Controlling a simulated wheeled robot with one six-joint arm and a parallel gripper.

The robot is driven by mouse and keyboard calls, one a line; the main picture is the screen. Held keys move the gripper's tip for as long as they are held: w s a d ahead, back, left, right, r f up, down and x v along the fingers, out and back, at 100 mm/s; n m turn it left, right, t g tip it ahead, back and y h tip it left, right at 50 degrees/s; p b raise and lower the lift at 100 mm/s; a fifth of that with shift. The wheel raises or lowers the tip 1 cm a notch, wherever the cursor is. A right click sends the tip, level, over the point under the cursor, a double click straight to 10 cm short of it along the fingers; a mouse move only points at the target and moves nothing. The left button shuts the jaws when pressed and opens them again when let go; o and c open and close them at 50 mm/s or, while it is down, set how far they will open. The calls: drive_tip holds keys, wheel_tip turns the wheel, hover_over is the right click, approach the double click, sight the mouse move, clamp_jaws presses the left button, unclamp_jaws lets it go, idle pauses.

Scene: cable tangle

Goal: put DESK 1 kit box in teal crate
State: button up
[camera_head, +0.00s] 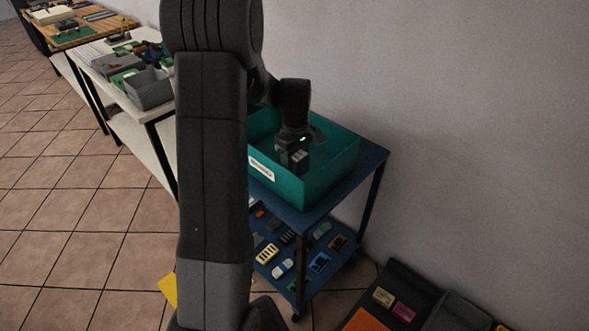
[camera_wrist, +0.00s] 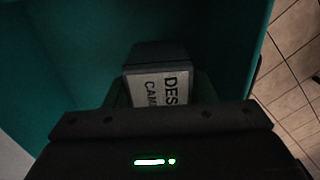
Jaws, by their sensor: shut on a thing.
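The teal crate (camera_head: 325,180) stands on the top shelf of a dark blue cart, with a white label on its front wall. My gripper (camera_head: 292,142) is inside or just above the crate's opening. It is shut on a dark box with a pale label, the DESK kit box (camera_head: 299,160). In the wrist view the box (camera_wrist: 157,54) sits between the fingers, its white label reading "DES" and "CAM", the rest cut off. The teal walls (camera_wrist: 50,60) surround it there. I cannot tell whether the box touches the crate floor.
The cart's lower shelf (camera_head: 290,262) holds several small items. A white table (camera_head: 110,100) with grey bins stands at the left, and a wooden table (camera_head: 75,36) is behind it. A dark tray (camera_head: 415,290) with small boxes is at the bottom right. The wall is close behind the cart.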

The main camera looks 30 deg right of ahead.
sight(296, 154)
drive_tip(key=shift+f, duration=2.2)
drive_tip(key=shift+f, duration=0.2)
drive_tip(key=o, duration=1)
drive_tip(key=shift+r, duration=0.1)
wheel_tip(296, 154, up, 12)
drive_tip(key=shift+r, duration=0.15)
